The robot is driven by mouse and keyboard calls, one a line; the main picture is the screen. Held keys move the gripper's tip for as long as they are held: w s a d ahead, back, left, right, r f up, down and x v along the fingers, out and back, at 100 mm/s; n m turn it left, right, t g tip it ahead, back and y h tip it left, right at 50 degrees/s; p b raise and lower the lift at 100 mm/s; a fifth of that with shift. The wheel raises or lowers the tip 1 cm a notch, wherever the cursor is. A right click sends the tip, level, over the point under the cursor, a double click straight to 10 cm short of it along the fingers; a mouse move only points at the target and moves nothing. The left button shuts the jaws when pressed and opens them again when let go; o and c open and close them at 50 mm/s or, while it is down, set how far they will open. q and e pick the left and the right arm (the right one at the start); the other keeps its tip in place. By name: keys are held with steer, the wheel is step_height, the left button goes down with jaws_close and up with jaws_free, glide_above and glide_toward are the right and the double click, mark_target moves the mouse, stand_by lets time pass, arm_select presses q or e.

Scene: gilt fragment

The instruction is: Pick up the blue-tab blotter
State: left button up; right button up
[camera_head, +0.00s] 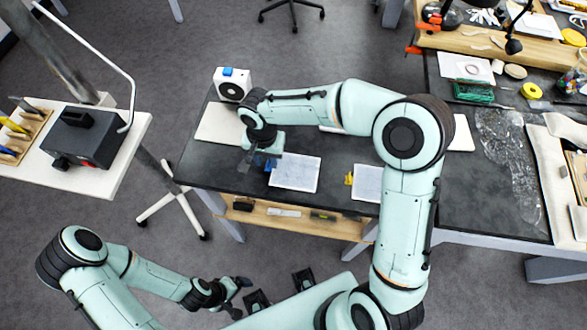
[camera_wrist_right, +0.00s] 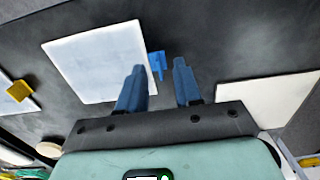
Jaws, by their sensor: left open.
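The blue-tab blotter (camera_head: 295,173) lies flat on the dark bench, a white sheet with a blue tab at its left edge. In the right wrist view the blotter (camera_wrist_right: 95,62) is ahead and to the left, with its blue tab (camera_wrist_right: 157,64) just beyond the gap between my fingertips. My right gripper (camera_head: 257,164) is open beside the tab; its two blue fingers (camera_wrist_right: 158,72) are apart and hold nothing. My left gripper (camera_head: 238,297) is open and empty, low in the head view, away from the bench.
A yellow-tab blotter (camera_head: 367,183) lies to the right; its yellow tab (camera_wrist_right: 20,90) shows in the wrist view. A pale sheet (camera_head: 220,123) and a white box with a round black front (camera_head: 232,84) are at the bench's left end. A wooden shelf (camera_head: 290,218) sits below the front edge.

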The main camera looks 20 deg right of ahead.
steer(key=shift+f, duration=0.3)
jaws_close()
steer(key=shift+r, duration=0.2)
